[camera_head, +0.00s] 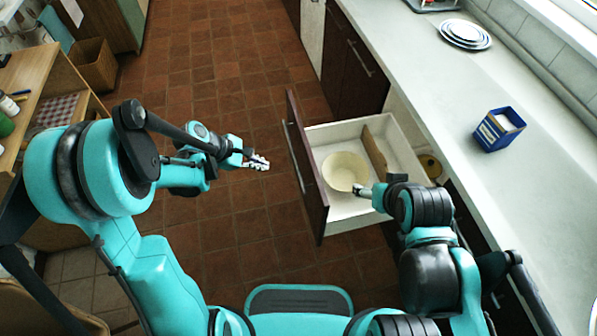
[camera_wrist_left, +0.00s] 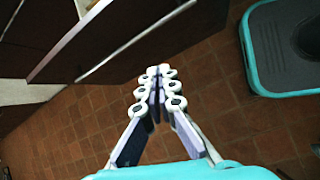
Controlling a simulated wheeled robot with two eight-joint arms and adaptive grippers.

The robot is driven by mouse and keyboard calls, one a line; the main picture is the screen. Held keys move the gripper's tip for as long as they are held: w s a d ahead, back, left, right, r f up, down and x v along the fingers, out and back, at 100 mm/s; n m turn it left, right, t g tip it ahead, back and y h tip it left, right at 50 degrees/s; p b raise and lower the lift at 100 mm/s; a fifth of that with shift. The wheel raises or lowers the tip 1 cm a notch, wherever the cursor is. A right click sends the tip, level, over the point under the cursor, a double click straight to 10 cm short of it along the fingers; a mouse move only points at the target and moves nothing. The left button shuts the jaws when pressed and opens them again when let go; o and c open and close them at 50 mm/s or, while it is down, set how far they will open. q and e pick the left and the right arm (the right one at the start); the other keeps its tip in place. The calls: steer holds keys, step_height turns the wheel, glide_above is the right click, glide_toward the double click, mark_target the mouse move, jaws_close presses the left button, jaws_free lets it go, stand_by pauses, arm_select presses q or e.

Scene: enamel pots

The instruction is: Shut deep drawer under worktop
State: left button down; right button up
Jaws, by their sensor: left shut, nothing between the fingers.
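The deep drawer (camera_head: 308,170) is pulled out from under the pale worktop (camera_head: 440,120), its dark front facing left. A cream bowl (camera_head: 345,171) sits inside it, beside a wooden divider (camera_head: 374,153). My left gripper (camera_head: 262,163) is shut and empty, in the air to the left of the drawer front and apart from it. In the left wrist view its fingertips (camera_wrist_left: 158,88) meet, and the dark front with its bar handle (camera_wrist_left: 138,42) shows at upper left. My right gripper (camera_head: 362,190) is over the drawer by the bowl's near edge; its fingers are too small to judge.
A blue box (camera_head: 499,129) and stacked white plates (camera_head: 465,34) stand on the worktop. Dark cabinet fronts (camera_head: 352,62) continue beyond the drawer. A wooden shelf unit (camera_head: 45,85) stands at left. The tiled floor (camera_head: 220,75) between is clear.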

arm_select(q)
step_height(320, 180, down, 4)
steer(key=w+n+h, duration=0.1)
steer(key=n+h, duration=0.1)
steer(key=n, duration=0.1)
steer(key=b, duration=0.3)
glide_toward(307, 177)
step_height(307, 177, down, 4)
steer(key=d, duration=0.1)
steer(key=w+d+b, duration=0.1)
steer(key=d, duration=0.1)
steer(key=shift+w+f+n+g, duration=0.2)
steer(key=shift+f+n+g, duration=0.05)
steer(key=shift+n+g, duration=0.05)
steer(key=shift+w+d+r, duration=0.15)
steer(key=shift+d, duration=0.35)
arm_select(e)
steer(key=shift+f, duration=2.1)
